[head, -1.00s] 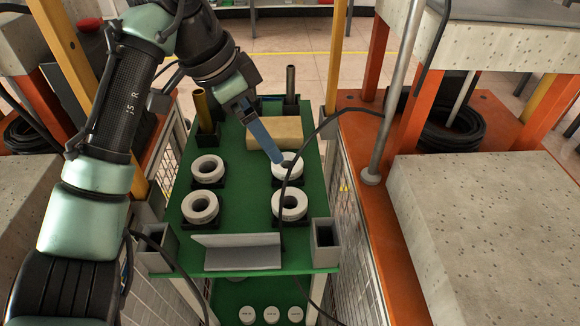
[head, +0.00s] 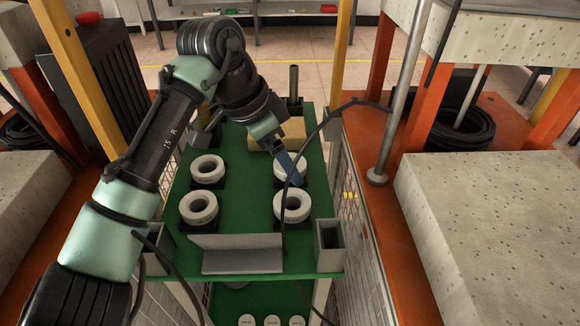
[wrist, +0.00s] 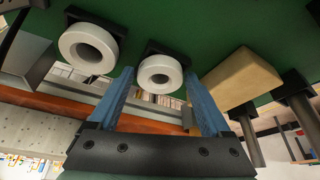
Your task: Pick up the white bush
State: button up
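Several white ring-shaped bushes sit on black holders on a green table: back left (head: 207,170), front left (head: 198,209), back right (head: 279,168) and front right (head: 293,207). My gripper (head: 295,182) has blue fingers and is at the back right bush, partly hiding it. In the wrist view my gripper (wrist: 160,72) is open, with a finger on each side of the back right bush (wrist: 160,86). I cannot tell whether the fingers touch it. The front right bush (wrist: 88,30) shows to the left there.
A tan block (head: 262,137) lies behind the back right bush. A grey angled plate (head: 243,262) and an open grey box (head: 329,246) stand at the front. A black cable (head: 318,130) hangs over the table's right side. White discs (head: 271,321) lie on the lower shelf.

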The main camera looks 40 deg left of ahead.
grip_shut()
jog(key=shift+r, duration=0.1)
notch_tip(320, 180, up, 17)
jog(key=p, duration=1.1)
jog(key=shift+r, duration=0.2)
